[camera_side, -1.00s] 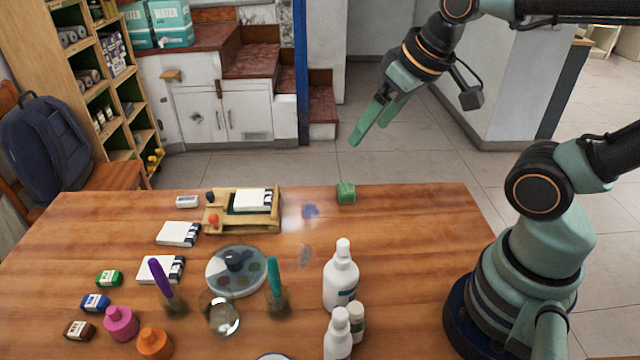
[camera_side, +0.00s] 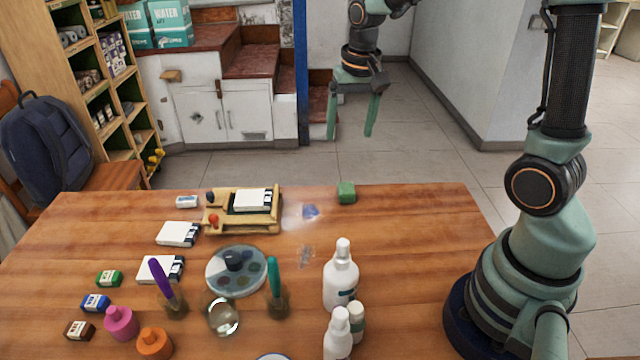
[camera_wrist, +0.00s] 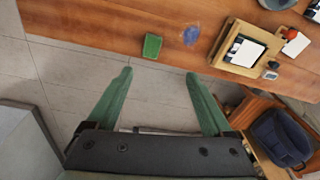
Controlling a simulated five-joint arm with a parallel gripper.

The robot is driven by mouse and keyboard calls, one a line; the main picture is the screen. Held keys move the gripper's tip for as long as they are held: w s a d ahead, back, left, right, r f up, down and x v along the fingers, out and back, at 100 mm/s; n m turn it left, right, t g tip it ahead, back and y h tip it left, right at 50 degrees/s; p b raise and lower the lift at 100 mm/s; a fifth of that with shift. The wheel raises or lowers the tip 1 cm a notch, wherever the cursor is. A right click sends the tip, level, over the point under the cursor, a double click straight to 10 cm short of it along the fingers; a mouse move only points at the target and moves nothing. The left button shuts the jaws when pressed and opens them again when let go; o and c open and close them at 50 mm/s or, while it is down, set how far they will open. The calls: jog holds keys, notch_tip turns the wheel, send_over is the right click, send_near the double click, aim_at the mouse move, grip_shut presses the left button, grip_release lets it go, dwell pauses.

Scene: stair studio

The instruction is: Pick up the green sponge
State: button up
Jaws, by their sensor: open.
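The green sponge (camera_side: 346,193) is a small block lying on the wooden table near its back edge. It also shows in the wrist view (camera_wrist: 152,46), upper middle, beyond and between the fingertips. My gripper (camera_side: 350,135) hangs above and behind the table's back edge with its fingers pointing down, apart and empty. In the wrist view my gripper (camera_wrist: 159,72) has its two green fingers spread wide. The sponge is apart from both fingers.
A wooden tray (camera_side: 213,225) with a white pad stands left of the sponge, past a blue smudge (camera_side: 310,211). White bottles (camera_side: 341,277) stand nearer the front. The table (camera_side: 420,230) right of the sponge is clear.

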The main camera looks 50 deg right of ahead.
jog(key=m+g, duration=0.1)
jog(key=m, duration=0.1)
send_over(347, 188)
notch_tip(347, 188, down, 5)
notch_tip(347, 188, down, 12)
jog(key=shift+f, duration=0.1)
grip_shut()
dwell(0.4)
notch_tip(347, 188, up, 20)
dwell(0.6)
